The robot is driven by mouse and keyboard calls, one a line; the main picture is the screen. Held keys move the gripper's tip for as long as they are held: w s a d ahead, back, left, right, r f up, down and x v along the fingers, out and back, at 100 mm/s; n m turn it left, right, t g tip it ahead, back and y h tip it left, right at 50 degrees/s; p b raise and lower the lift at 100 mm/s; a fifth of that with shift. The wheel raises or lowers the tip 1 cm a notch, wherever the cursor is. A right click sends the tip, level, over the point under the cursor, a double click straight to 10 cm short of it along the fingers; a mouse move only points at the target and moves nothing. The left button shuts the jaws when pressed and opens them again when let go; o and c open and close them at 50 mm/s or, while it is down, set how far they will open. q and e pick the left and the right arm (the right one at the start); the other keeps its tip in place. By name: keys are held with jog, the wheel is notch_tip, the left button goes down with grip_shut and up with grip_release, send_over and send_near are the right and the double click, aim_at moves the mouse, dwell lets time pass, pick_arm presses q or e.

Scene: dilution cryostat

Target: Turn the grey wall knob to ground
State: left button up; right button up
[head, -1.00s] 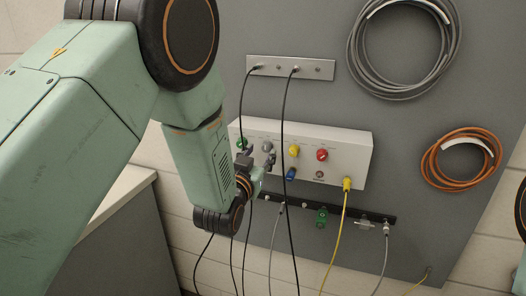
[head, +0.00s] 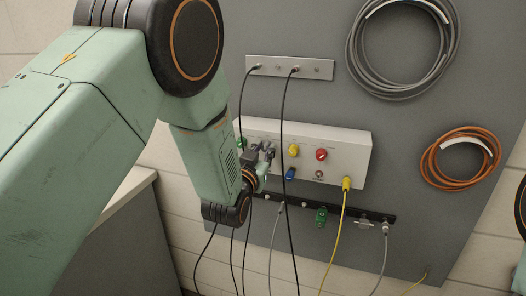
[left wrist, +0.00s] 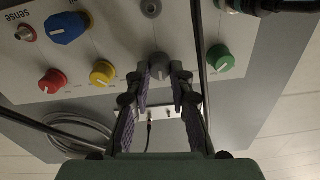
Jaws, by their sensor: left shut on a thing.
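The grey knob (left wrist: 160,66) is in the upper row on the white wall box (head: 345,150), between the green knob (left wrist: 220,60) and the yellow knob (left wrist: 102,73). My left gripper (left wrist: 161,78) is shut on the grey knob, with a finger on each side of it. In the head view my left gripper (head: 265,152) reaches the box from the left and hides most of the grey knob. The knob's pointer and its marked positions cannot be read. My right gripper is not in view.
A red knob (head: 321,155) and a blue knob (head: 290,174) are on the same box. A black cable (head: 283,120) hangs in front of the box close to my gripper. Below is a dark rail (head: 345,213) with connectors. Coiled grey (head: 353,60) and orange (head: 428,165) hoses hang at the right.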

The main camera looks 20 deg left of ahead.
pick_arm(q)
grip_shut()
jog(key=shift+f+n, duration=0.1)
jog(key=shift+n, duration=0.2)
jog(key=n, duration=0.7)
jog(key=shift+n, duration=0.4)
jog(key=shift+f, duration=0.1)
